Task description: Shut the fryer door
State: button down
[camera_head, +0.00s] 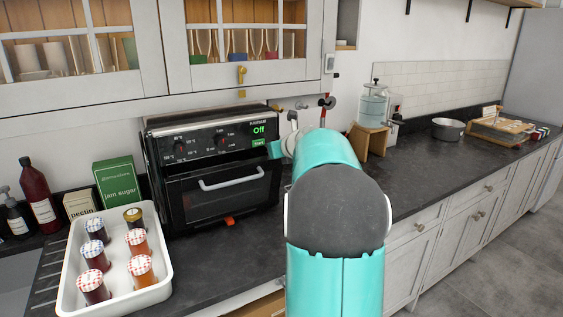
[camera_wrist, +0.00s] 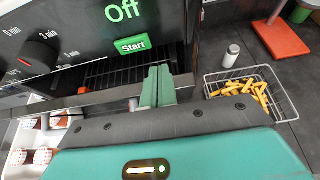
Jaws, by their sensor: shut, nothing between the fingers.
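The fryer (camera_head: 212,150) is a black countertop oven with dials and a green "Off" display. Its door (camera_head: 225,192), with a pale bar handle (camera_head: 231,179), looks partly open in the head view. In the wrist view, the door's top edge (camera_wrist: 70,103) stands out from the body, and a dark rack (camera_wrist: 118,75) shows through the gap. My gripper (camera_head: 275,149) is at the fryer's right front edge. In the wrist view its shut, empty green fingers (camera_wrist: 158,86) overlap the right end of the door edge; I cannot tell whether they touch it.
A white tray (camera_head: 162,267) of several jars stands left of the fryer. A wire basket of fries (camera_wrist: 245,93), a white shaker (camera_wrist: 232,56) and a red board (camera_wrist: 281,36) lie to the right in the wrist view. Wall cabinets (camera_head: 246,76) hang above the fryer.

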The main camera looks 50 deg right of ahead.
jog(key=shift+w+d+r, duration=0.15)
jog(key=shift+w, duration=0.2)
jog(key=shift+w+d+r, duration=0.1)
jog(key=shift+w, duration=0.25)
jog(key=shift+s, duration=0.15)
dwell(1.0)
